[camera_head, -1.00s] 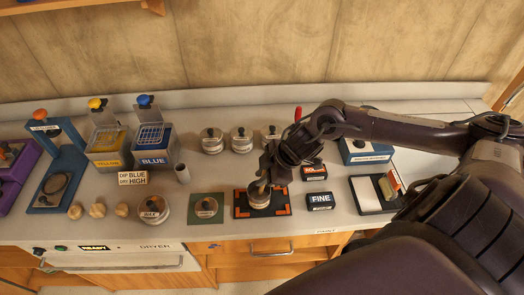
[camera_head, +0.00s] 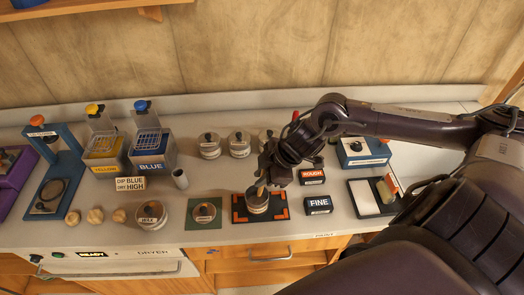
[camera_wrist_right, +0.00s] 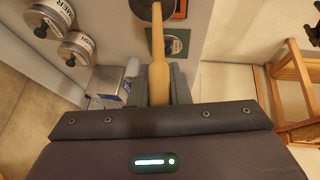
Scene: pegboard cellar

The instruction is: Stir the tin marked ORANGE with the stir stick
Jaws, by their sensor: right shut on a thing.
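My right gripper (camera_head: 270,180) is shut on the stir stick (camera_wrist_right: 158,72), a pale wooden stick between the fingers in the right wrist view. In the head view the stick (camera_head: 262,187) slopes down from the fingers to a round tin (camera_head: 257,205) on a dark mat with orange corners (camera_head: 238,216). The stick's lower end appears to be within the tin's opening; its tip is hidden. I cannot read that tin's marking. Another tin (camera_head: 205,212) stands on a green mat to the left. My left gripper is not in view.
A larger tin (camera_head: 150,215) and several wooden knobs (camera_head: 96,215) stand farther left. Three lidded tins stand behind, one (camera_head: 240,144) in the middle. The ROUGH block (camera_head: 312,177) and FINE block (camera_head: 318,205) lie close to the right. Blue and yellow dip tanks (camera_head: 152,160) stand back left.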

